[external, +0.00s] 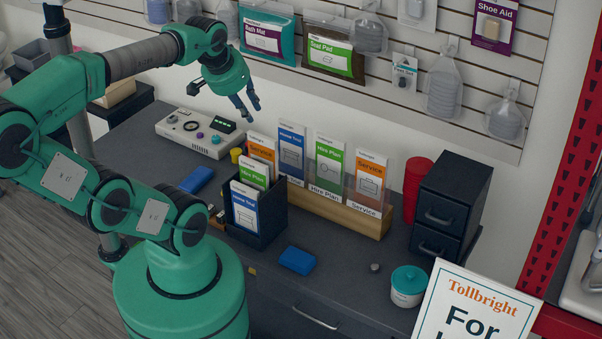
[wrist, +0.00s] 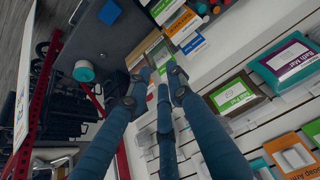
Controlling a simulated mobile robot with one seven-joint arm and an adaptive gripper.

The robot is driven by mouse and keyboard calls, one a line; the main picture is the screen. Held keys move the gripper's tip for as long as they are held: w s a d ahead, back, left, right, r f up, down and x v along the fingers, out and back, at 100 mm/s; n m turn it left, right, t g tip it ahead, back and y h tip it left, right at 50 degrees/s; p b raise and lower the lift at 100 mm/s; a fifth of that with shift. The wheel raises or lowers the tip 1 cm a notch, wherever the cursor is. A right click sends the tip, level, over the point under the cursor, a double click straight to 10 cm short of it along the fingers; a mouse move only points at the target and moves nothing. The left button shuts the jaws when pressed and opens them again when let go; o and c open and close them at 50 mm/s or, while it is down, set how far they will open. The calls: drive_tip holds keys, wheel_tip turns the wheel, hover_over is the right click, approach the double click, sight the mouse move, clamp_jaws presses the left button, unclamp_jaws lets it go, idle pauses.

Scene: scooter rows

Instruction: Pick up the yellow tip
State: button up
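The yellow tip (external: 236,155) is a small yellow cylinder on the dark counter, between the grey control box and the brochure rack in the external view. I cannot make it out in the wrist view. My gripper (external: 249,108) hangs in the air above the back of the counter, higher than the tip and apart from it. Its long blue-grey fingers also fill the wrist view (wrist: 152,88). They are spread with nothing between them, so the gripper is open and empty.
A wooden brochure rack (external: 312,195) and a dark brochure box (external: 268,228) stand beside the tip. The control box (external: 200,133) is to its left. Blue blocks (external: 297,261), a teal-lidded tub (external: 408,285) and black drawers (external: 451,206) share the counter. Packages hang on the wall behind.

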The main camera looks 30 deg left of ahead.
drive_tip(key=o, duration=0.4)
drive_tip(key=shift+c, duration=0.2)
drive_tip(key=w+a+f+m+g+p, duration=0.1)
drive_tip(key=w+a+f+m, duration=0.1)
drive_tip(key=w+a, duration=0.5)
drive_tip(key=w+a+f+m+g+p, duration=0.1)
drive_tip(key=w+a+f, duration=0.15)
drive_tip(key=w, duration=0.75)
drive_tip(key=w+a+f+m+g+p, duration=0.1)
drive_tip(key=w+a+f+m, duration=0.1)
drive_tip(key=w+a, duration=0.5)
drive_tip(key=w+a+f+m+g+p, duration=0.1)
drive_tip(key=w+a+f, duration=0.3)
drive_tip(key=f, duration=0.6)
drive_tip(key=w+a+f+m+p, duration=0.1)
drive_tip(key=w+a+f, duration=0.2)
drive_tip(key=a+f, duration=0.6)
drive_tip(key=w+a+f+m+g+p, duration=0.1)
drive_tip(key=w+a+f, duration=0.3)
drive_tip(key=f, duration=0.6)
drive_tip(key=a+m, duration=0.1)
drive_tip(key=a, duration=0.1)
drive_tip(key=shift+w+a+f+g, duration=0.3)
